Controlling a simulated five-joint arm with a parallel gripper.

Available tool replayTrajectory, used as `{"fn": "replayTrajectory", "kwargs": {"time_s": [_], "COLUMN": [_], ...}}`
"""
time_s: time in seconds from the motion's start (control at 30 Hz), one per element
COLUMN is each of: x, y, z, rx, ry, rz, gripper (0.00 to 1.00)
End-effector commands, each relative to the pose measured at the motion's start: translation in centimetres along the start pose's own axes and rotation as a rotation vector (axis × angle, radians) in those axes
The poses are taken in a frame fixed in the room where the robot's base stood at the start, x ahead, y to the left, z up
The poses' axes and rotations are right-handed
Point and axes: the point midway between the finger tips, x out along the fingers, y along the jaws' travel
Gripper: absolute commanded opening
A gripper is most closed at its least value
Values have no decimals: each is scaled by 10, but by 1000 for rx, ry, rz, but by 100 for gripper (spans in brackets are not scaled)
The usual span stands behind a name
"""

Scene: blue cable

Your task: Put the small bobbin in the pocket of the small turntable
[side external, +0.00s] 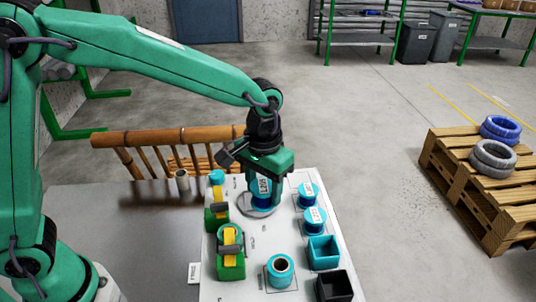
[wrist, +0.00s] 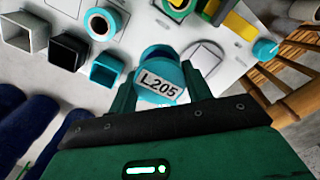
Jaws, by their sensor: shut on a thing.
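My gripper (side external: 265,172) points down and is shut on a blue cylindrical bobbin labelled L205 (side external: 264,189). In the wrist view the bobbin (wrist: 157,78) sits between the two green fingers of my gripper (wrist: 158,92), its label facing the camera. A round grey disc (side external: 249,212), which looks like the small turntable, lies on the white board below the bobbin. A pale round shape (wrist: 205,58) in the wrist view, to the right of the bobbin, seems to be the same disc. The bobbin hides part of the disc in the side view; I cannot make out its pocket or tell whether they touch.
Two labelled blue cylinders (side external: 307,194) (side external: 315,221), a blue open box (side external: 323,253), a black box (side external: 334,287) and a blue ring-topped spool (side external: 280,270) stand on the board. Green-yellow fixtures (side external: 230,262) (side external: 216,217) stand left. A bamboo rail (side external: 165,137) is behind.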

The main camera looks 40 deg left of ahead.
Motion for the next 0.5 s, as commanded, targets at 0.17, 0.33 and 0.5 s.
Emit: {"fn": "replayTrajectory", "kwargs": {"time_s": [0.17, 0.33, 0.5], "x": [0, 6, 19], "y": [-1, -8, -24], "z": [0, -7, -21], "rx": [0, -3, -5], "ry": [1, 0, -2], "rz": [0, 0, -1], "gripper": [21, 21, 21]}}
